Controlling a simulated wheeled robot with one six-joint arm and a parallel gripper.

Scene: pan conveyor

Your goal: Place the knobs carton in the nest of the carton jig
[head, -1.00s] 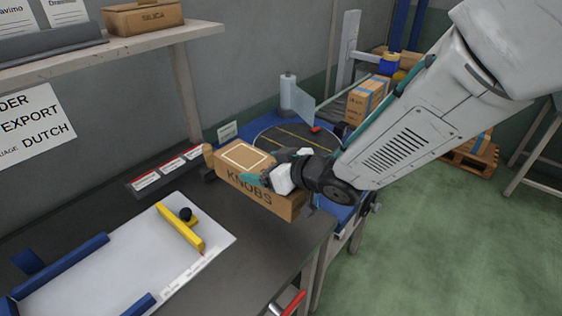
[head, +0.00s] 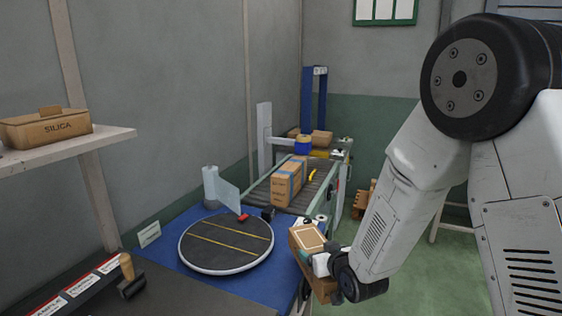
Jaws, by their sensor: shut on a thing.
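The knobs carton (head: 308,237) is a brown box with a pale square label on its top. It is in the grip of my gripper (head: 322,263), which is shut on it. In the head view it hangs beyond the right edge of the blue table, right of the round turntable. Its lettered side is not readable now, and my gripper and wrist cover part of it. The carton jig is not in view now.
A round dark turntable (head: 226,242) with yellow lines sits on the blue table (head: 170,243). Behind it, a roller conveyor (head: 257,191) carries a blue-strapped carton (head: 288,182). A hand stamp (head: 129,277) stands at the lower left. A shelf (head: 75,152) holds a silica box (head: 46,127).

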